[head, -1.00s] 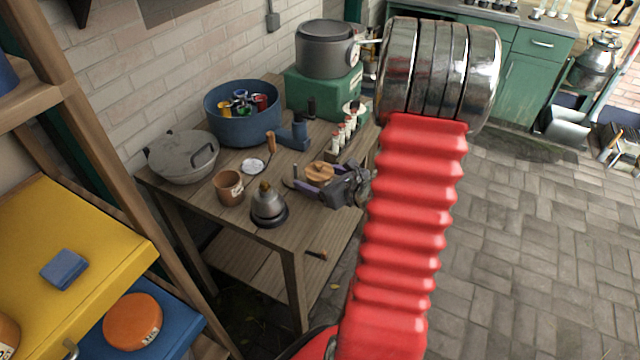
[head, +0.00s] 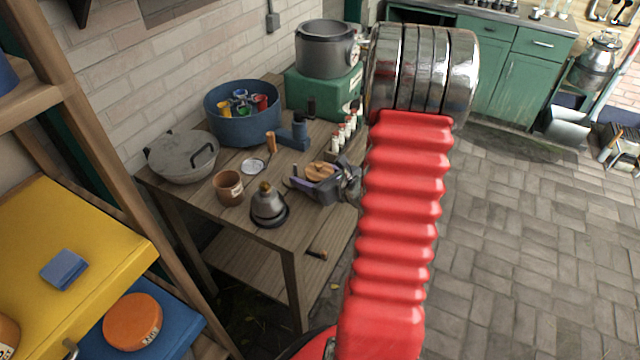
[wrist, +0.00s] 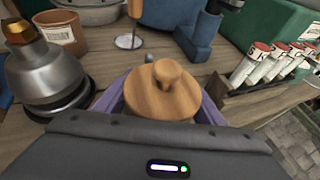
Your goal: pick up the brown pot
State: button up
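The brown pot (head: 229,188), an open cup with a pale label, stands upright on the wooden table, left of my gripper (head: 308,184). It also shows at the top left of the wrist view (wrist: 62,32), beyond a grey metal bell-shaped thing (wrist: 48,72). My gripper's purple fingers are spread on either side of a round wooden lid with a knob (wrist: 162,88), low over the table. The lid hides the fingertips, so I cannot tell whether they touch what is under it. The gripper is apart from the brown pot.
The bell-shaped thing (head: 267,204) stands between my gripper and the brown pot. A grey lidded pan (head: 180,155), a blue tub (head: 240,126) and a blue tool (head: 296,134) are behind. White vials with red caps (wrist: 268,62) stand to the right.

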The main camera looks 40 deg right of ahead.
jog(key=c, duration=1)
jog(key=shift+r, duration=0.2)
jog(key=shift+r, duration=4.85)
